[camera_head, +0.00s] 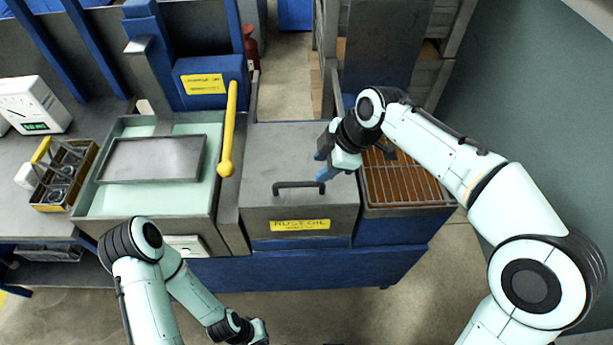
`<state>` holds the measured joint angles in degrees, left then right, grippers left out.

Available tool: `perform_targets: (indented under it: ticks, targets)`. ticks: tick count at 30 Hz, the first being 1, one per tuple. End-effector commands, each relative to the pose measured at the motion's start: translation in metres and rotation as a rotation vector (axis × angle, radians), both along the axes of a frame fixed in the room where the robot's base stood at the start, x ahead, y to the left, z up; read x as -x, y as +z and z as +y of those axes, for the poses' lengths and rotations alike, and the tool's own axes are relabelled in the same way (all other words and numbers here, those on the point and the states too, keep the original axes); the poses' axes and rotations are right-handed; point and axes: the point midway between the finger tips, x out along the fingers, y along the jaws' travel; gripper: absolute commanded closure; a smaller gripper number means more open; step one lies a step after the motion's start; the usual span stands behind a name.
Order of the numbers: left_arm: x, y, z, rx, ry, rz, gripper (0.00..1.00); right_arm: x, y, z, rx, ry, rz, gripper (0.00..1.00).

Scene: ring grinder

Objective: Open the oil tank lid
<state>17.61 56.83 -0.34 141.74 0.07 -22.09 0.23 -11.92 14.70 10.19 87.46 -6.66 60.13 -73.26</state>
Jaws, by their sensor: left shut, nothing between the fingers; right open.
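The oil tank (300,241) is a metal box with a yellow label reading "RUST OIL". Its flat grey lid (290,155) lies closed on top, with a black bar handle (299,185) near the front edge. My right gripper (322,172) is open and empty, with blue fingers above the lid's right side, up and to the right of the handle; I cannot tell its height. My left gripper (262,338) is shut and empty at the bottom edge, in front of the machine and well below the handle in the picture; its tips are hardly visible.
Left of the tank is a pale green basin with a grey tray (153,159) and a yellow lever (229,130). Right is an orange-brown wire rack (400,184), partly behind my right arm, with an upright grey panel (385,45) behind. A parts basket (65,172) stands far left.

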Motion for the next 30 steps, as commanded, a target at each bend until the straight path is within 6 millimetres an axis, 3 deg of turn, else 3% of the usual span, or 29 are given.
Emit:
perform_targets:
  ticks: [6,12,18,26,27,30]
  targets:
    - [0.002,-0.004,0.000,0.000,0.000,0.002,1.00,-0.008,-0.046,0.019,0.003,0.003,0.005,0.58]
    - [0.002,-0.005,0.000,0.000,0.000,0.002,1.00,-0.014,-0.075,0.031,0.001,0.000,0.004,0.58]
    - [0.002,-0.005,0.000,0.000,0.000,0.002,1.00,-0.017,-0.087,0.036,0.001,0.000,0.002,0.58]
    - [0.002,-0.005,0.000,0.000,0.000,0.002,1.00,-0.018,-0.088,0.037,0.001,-0.001,0.001,0.58]
    - [0.002,-0.005,0.000,0.000,0.000,0.002,1.00,-0.018,-0.088,0.037,0.001,-0.001,0.001,0.61]
    - [0.002,-0.005,0.000,0.000,0.000,0.002,1.00,-0.018,-0.088,0.037,0.000,-0.001,0.001,0.94]
